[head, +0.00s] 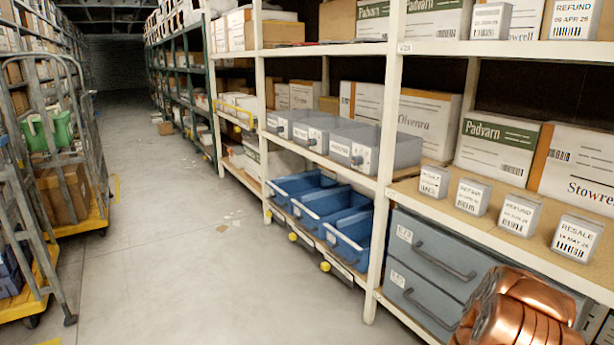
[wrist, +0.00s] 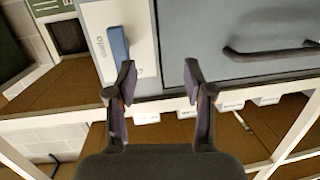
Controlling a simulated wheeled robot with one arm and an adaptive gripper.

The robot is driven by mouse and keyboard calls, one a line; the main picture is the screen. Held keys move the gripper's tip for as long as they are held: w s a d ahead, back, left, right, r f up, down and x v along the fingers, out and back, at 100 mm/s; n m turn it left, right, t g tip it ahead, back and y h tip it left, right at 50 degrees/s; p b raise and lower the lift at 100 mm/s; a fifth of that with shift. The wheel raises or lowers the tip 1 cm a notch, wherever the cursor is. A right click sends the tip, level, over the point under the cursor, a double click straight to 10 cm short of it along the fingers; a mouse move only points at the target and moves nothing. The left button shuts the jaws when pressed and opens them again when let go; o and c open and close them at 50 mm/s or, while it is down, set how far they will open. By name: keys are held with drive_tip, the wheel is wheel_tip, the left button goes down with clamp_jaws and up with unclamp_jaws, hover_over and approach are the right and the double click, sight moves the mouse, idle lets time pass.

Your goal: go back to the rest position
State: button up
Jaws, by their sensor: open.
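My gripper (wrist: 159,76) shows in the wrist view, open, with its two dark fingers apart and nothing between them. Beyond the fingertips is a pale panel (wrist: 146,50) with a blue lever (wrist: 118,46) and a printed word beside it. The left fingertip overlaps the lower end of the lever in the picture; I cannot tell whether they touch. To the right is a grey-blue drawer front (wrist: 215,30) with a dark bar handle (wrist: 272,50). In the head view only copper-coloured links of my arm show at the lower right, and my gripper is out of sight there.
In the head view, grey drawers (head: 425,251) sit under a shelf with small labelled boxes (head: 517,215). Blue bins (head: 345,238) and grey bins (head: 372,147) are to their left. Roll cages (head: 65,150) stand at left. The aisle floor (head: 170,210) between is largely clear.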

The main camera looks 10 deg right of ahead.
drive_tip(key=w+a+r+n+t+y, duration=0.15)
drive_tip(key=w+a+y, duration=0.35)
drive_tip(key=a, duration=0.5)
drive_tip(key=w+a+r+n+y, duration=0.25)
drive_tip(key=w+a+y, duration=0.2)
drive_tip(key=a, duration=0.45)
drive_tip(key=s+a+r+n+g+y, duration=0.1)
drive_tip(key=s+a+r+n+y, duration=0.15)
drive_tip(key=a, duration=0.55)
drive_tip(key=s+a+r+n+g+y, duration=0.1)
drive_tip(key=s+a+n+g+y, duration=0.15)
drive_tip(key=a, duration=0.55)
drive_tip(key=s+a+r+n+g, duration=0.1)
drive_tip(key=s+a+r+g, duration=0.2)
drive_tip(key=s, duration=0.7)
drive_tip(key=s+a+r+n+g, duration=0.2)
drive_tip(key=s+r, duration=0.2)
drive_tip(key=s, duration=0.6)
drive_tip(key=s+a+r+n+g, duration=0.1)
drive_tip(key=s+a+r+g, duration=0.2)
drive_tip(key=s, duration=0.7)
wheel_tip(320, 180, up, 24)
drive_tip(key=s+p, duration=0.1)
drive_tip(key=p, duration=2.1)
drive_tip(key=shift+s+t, duration=0.25)
drive_tip(key=shift+t, duration=0.15)
drive_tip(key=shift+f, duration=0.1)
